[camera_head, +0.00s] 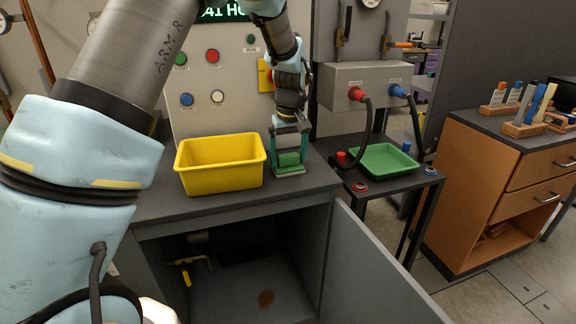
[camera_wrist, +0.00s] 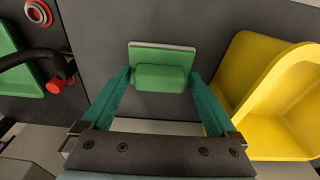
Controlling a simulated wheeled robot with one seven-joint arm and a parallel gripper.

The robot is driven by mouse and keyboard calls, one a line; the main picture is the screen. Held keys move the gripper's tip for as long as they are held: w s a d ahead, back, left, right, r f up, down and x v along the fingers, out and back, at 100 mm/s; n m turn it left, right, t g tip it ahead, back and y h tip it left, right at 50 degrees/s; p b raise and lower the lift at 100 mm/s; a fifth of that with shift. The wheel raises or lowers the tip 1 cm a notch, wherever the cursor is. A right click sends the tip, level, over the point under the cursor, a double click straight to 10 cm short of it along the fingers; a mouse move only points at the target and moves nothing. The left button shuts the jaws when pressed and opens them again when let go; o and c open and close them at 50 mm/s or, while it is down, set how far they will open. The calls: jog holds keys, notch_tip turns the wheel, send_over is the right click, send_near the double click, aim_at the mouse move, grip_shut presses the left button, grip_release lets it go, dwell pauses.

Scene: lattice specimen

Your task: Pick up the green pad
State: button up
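The green pad (camera_head: 289,161) is a flat piece with a pale base and a raised green block on top. It lies on the grey counter right of the yellow bin. In the wrist view the pad (camera_wrist: 162,69) sits ahead of and between the fingers. My gripper (camera_head: 291,150) points down over the pad. No contact with the block shows.
A yellow bin (camera_head: 185,170) stands close left of the pad; it is at the right in the wrist view (camera_wrist: 238,75). A green tray (camera_head: 384,161) and red and blue plugs with dark cables are on the side table at right. A cabinet door (camera_head: 370,270) hangs open below.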

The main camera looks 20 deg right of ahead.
aim_at(288, 154)
jog(key=c, duration=1.1)
notch_tip(288, 154, up, 10)
jog(key=shift+r+b, duration=0.1)
jog(key=shift+b, duration=0.95)
jog(key=shift+c, duration=0.2)
